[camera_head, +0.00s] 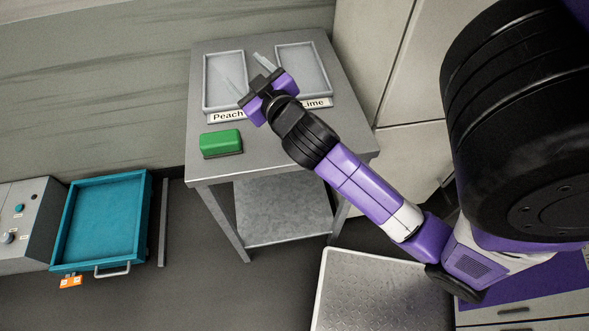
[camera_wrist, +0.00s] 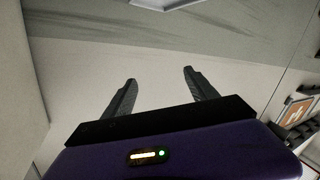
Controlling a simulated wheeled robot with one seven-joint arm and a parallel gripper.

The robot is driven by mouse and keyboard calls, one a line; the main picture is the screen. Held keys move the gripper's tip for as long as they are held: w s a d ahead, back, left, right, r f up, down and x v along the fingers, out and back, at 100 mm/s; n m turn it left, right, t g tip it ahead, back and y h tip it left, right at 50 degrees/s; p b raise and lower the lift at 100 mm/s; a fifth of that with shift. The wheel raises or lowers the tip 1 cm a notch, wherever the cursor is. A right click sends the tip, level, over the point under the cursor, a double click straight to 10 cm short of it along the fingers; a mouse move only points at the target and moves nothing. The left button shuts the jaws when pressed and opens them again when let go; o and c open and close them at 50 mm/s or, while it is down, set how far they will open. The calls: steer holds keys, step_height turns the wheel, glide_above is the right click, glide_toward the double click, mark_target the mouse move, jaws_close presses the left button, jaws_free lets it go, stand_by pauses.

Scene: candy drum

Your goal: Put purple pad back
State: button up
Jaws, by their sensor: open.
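I cannot make out a purple pad in either view. A green pad (camera_head: 221,142) with a grey base lies on the metal table (camera_head: 268,160), in front of the Peach tray. My gripper (camera_head: 240,66) is above the table, between the Peach tray (camera_head: 206,85) and the Lime tray (camera_head: 329,72), and covers parts of both. Its fingers are apart, with nothing between them; the wrist view also shows the gripper (camera_wrist: 160,76) empty. The tray labels "Peach" (camera_head: 227,116) and "Lime" (camera_head: 318,103) are partly covered by my gripper and arm.
A teal tray (camera_head: 62,227) with a handle stands lower left beside a grey control box (camera_head: 22,225). A metal plate platform (camera_head: 375,292) lies in front of the table. White cabinets (camera_head: 400,75) stand right of the table. The table's front right is clear.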

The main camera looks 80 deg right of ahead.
steer(key=s+a+f+n+t+y, duration=0.1)
steer(key=s+a+f+n+y, duration=0.25)
steer(key=a, duration=0.55)
steer(key=s+a+f+n+t+y, duration=0.2)
steer(key=a+f+y, duration=0.3)
steer(key=a, duration=0.4)
steer(key=s+a+r+y, duration=0.1)
steer(key=s+a+y, duration=0.2)
steer(key=s+a, duration=0.8)
steer(key=a, duration=0.2)
steer(key=shift+s+a+r+m+y, duration=0.15)
steer(key=shift+s+a+m+y, duration=0.15)
steer(key=shift+a+m+y, duration=0.1)
